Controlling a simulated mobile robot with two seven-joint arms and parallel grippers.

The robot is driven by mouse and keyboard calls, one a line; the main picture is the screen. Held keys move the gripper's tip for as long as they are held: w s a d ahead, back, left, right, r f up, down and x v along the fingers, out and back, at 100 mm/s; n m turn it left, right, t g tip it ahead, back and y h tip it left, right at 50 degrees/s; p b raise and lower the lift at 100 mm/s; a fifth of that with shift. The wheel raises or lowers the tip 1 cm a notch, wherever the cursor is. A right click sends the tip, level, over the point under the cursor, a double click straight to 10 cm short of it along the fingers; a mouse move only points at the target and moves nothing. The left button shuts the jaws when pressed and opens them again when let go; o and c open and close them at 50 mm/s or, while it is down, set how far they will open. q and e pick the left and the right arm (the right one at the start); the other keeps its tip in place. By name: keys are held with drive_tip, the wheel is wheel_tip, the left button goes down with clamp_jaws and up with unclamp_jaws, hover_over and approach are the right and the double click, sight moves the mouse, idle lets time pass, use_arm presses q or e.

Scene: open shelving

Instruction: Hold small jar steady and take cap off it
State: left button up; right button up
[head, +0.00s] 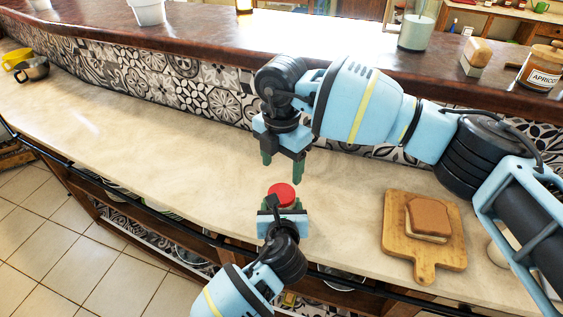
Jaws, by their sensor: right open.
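The small jar (282,206) has a round red cap (281,192) and is on the pale counter, near its front edge. The cap is on the jar. My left gripper (282,213) comes in from the front, right up against the jar. Its palm hides most of the jar body and its own fingers, so I cannot tell whether it grips the jar. My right gripper (283,168) points down just above and behind the cap. Its green fingers are apart with nothing between them.
A wooden board (398,249) with a slice of bread (428,217) lies to the right. A raised brown ledge (200,38) runs behind, holding an apricot jar (541,70).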

sight(282, 193)
drive_tip(key=shift+f, duration=0.1)
drive_tip(key=shift+f, duration=3.95)
drive_tip(key=c, duration=0.8)
drive_tip(key=n, duration=0.3)
drive_tip(key=shift+r+n, duration=0.1)
drive_tip(key=shift+n, duration=0.2)
drive_tip(key=n, duration=0.4)
drive_tip(key=shift+n, duration=0.4)
drive_tip(key=n, duration=0.4)
drive_tip(key=shift+n, duration=0.3)
drive_tip(key=n, duration=0.4)
